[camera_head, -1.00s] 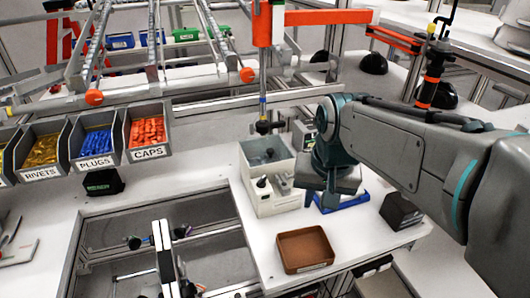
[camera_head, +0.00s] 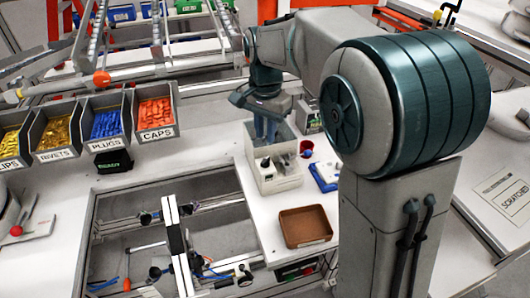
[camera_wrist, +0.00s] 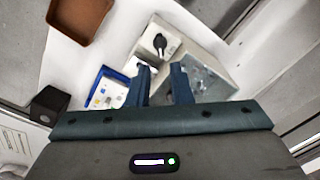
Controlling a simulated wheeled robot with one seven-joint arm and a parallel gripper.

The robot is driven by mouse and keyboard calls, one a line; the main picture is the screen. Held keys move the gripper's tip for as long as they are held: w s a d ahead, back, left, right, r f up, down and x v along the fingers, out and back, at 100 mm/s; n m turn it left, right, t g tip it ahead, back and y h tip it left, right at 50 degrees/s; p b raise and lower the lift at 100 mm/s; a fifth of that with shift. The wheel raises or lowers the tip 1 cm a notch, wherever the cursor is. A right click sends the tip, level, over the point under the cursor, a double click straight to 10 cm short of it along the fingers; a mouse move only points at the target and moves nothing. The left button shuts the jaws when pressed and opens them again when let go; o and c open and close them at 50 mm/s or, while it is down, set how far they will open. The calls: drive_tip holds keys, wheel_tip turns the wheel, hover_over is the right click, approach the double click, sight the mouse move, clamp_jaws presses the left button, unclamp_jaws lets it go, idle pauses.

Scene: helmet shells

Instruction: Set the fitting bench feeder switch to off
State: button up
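The bench feeder (camera_head: 277,183) is a pale grey box with an open hopper on the white bench. A black knob, apparently its switch (camera_head: 265,162), sits on the front part of its top. The knob also shows in the wrist view (camera_wrist: 160,42) on a pale plate; I cannot read its setting. My gripper (camera_head: 265,132) points down over the hopper end, behind the knob. In the wrist view my gripper (camera_wrist: 162,70) has two dark fingers spread apart with nothing between them. The knob lies beyond the fingertips, apart from them.
A brown tray (camera_head: 305,227) lies in front of the feeder. A blue tray (camera_head: 325,175) and a red cup (camera_head: 306,147) stand to its right. A black block (camera_wrist: 48,104) shows in the wrist view. Bins of caps (camera_head: 155,113) and plugs stand left; a frame-edged recess (camera_head: 220,229) is front left.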

sight(265, 160)
wheel_tip(265, 160, down, 8)
drive_tip(key=shift+f+p, duration=0.2)
drive_tip(key=shift+p, duration=0.25)
clamp_jaws()
